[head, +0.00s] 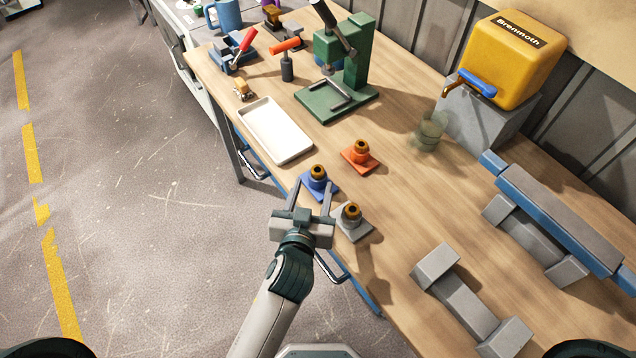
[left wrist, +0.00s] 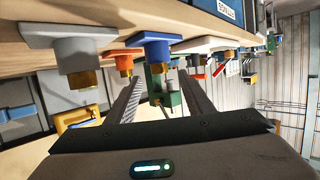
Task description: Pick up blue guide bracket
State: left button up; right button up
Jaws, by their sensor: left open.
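The blue guide bracket (head: 317,183) stands on the wooden table near its front edge, a blue base with a brass-coloured bushing on top. My left gripper (head: 311,188) is open, with its two fingers reaching toward the bracket, one on each side in the head view. In the left wrist view the blue bracket (left wrist: 154,43) shows beyond and between the fingers (left wrist: 155,75), and I cannot tell whether they touch it. A grey bracket (head: 352,220) is close to the right finger, and an orange bracket (head: 361,157) stands farther back. My right gripper is not in view.
A white tray (head: 275,131) lies to the left of the brackets. A green press (head: 345,70) stands behind it.

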aim_at(316, 176)
pick_arm(q)
jog(key=shift+b+x, duration=0.3)
jog(key=shift+x, duration=1.05)
jog(key=shift+b+x, duration=1.2)
jog(key=shift+x, duration=0.75)
jog(key=shift+w+d+f, duration=0.15)
jog(key=shift+w+f, duration=0.1)
jog(key=shift+w, duration=0.35)
jog(key=c, duration=1.1)
jog(key=shift+r, duration=0.15)
